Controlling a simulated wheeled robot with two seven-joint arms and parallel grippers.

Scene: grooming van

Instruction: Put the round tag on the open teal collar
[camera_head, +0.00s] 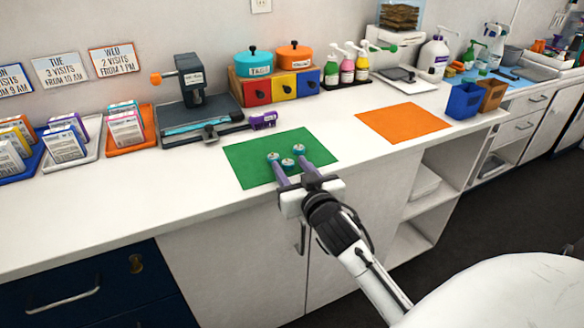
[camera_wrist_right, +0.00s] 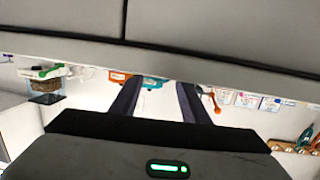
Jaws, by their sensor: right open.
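My right gripper (camera_head: 286,155) is open over the green mat (camera_head: 245,165), its two fingers apart. Small round teal-and-white pieces lie by the fingertips; the middle piece (camera_head: 287,163) sits between them, and the others show at the tips. I cannot tell which is the round tag or whether a finger touches one. In the right wrist view the fingers (camera_wrist_right: 156,100) are spread with nothing visible gripped. A teal strip (camera_head: 196,128), possibly the open collar, lies along the front of the grey press (camera_head: 190,100). My left gripper is not in view.
A purple piece (camera_head: 263,120) sits at the end of the press's bar. A teal tags pot (camera_head: 255,63) and an orange pot (camera_head: 294,56) stand on colored drawers behind. The orange mat (camera_head: 404,122) is bare. Card trays (camera_head: 130,130) stand left of the press.

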